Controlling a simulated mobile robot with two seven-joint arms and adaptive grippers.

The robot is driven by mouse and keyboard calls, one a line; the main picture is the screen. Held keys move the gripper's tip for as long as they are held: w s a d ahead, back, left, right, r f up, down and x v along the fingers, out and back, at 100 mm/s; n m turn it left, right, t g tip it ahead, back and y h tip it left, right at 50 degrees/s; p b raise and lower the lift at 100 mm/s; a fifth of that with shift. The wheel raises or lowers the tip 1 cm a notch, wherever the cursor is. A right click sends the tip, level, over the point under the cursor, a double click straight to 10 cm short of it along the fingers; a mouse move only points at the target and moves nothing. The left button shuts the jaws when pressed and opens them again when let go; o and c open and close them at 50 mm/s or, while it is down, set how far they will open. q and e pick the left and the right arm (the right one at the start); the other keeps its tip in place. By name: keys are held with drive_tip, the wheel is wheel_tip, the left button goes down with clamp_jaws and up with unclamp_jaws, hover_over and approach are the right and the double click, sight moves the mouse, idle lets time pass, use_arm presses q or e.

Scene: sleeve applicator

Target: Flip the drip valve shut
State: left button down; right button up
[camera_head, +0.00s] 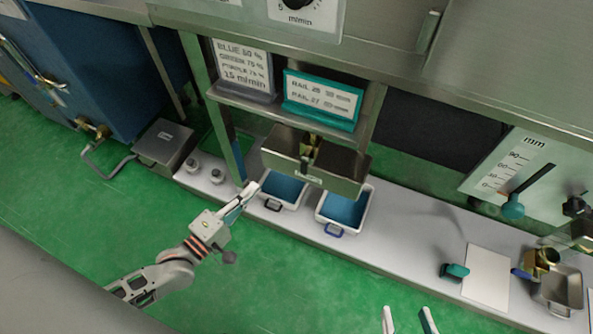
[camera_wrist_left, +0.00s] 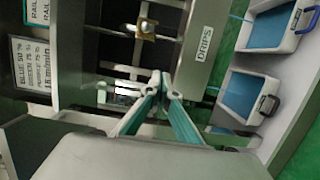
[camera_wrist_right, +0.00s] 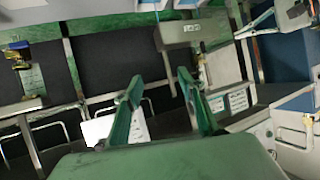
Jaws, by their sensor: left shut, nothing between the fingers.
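A steel trough (camera_head: 340,176) hangs under the shelf; its label reads DRIPS in the left wrist view (camera_wrist_left: 192,62). A brass valve (camera_head: 307,146) with a dark lever sits at the trough; a brass fitting (camera_wrist_left: 147,28) shows beside it in the left wrist view. Which way the lever is set is hard to tell. My left gripper (camera_head: 248,191) is shut and empty, left of and below the trough, apart from the valve. It also shows in the left wrist view (camera_wrist_left: 159,80). My right gripper (camera_head: 408,316) is open and empty at the bottom edge, far from the trough.
Two white trays (camera_head: 359,217) with blue liquid stand below the trough. Two sign cards (camera_head: 322,98) stand on the shelf above. Another brass valve (camera_head: 543,256) with a blue handle is at far right. A teal-ended lever (camera_head: 513,207) stands by a scale. Green floor in front is clear.

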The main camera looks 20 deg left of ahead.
sight(305, 163)
drive_tip(key=shift+r, duration=0.1)
drive_tip(key=shift+a, duration=0.1)
use_arm(q)
drive_tip(key=w+d+b, duration=0.2)
drive_tip(key=w+d, duration=0.4)
drive_tip(key=w, duration=0.3)
drive_tip(key=shift+w+d+b, duration=0.25)
drive_tip(key=shift+d+b, duration=0.1)
drive_tip(key=shift+d, duration=0.05)
use_arm(e)
drive_tip(key=shift+s+a+f+m+y, duration=0.1)
drive_tip(key=shift+s+a+m, duration=0.1)
drive_tip(key=shift+a+m, duration=0.3)
drive_tip(key=shift+s+a+f+m+y, duration=0.15)
drive_tip(key=shift+a+m, duration=0.2)
drive_tip(key=shift+a, duration=0.25)
drive_tip(key=shift+s+a+f+m+y, duration=0.1)
drive_tip(key=shift+s+a+m, duration=0.1)
drive_tip(key=shift+a+m, duration=0.3)
use_arm(q)
drive_tip(key=shift+d+f+n, duration=0.1)
drive_tip(key=shift+n, duration=0.2)
use_arm(e)
drive_tip(key=shift+f, duration=0.1)
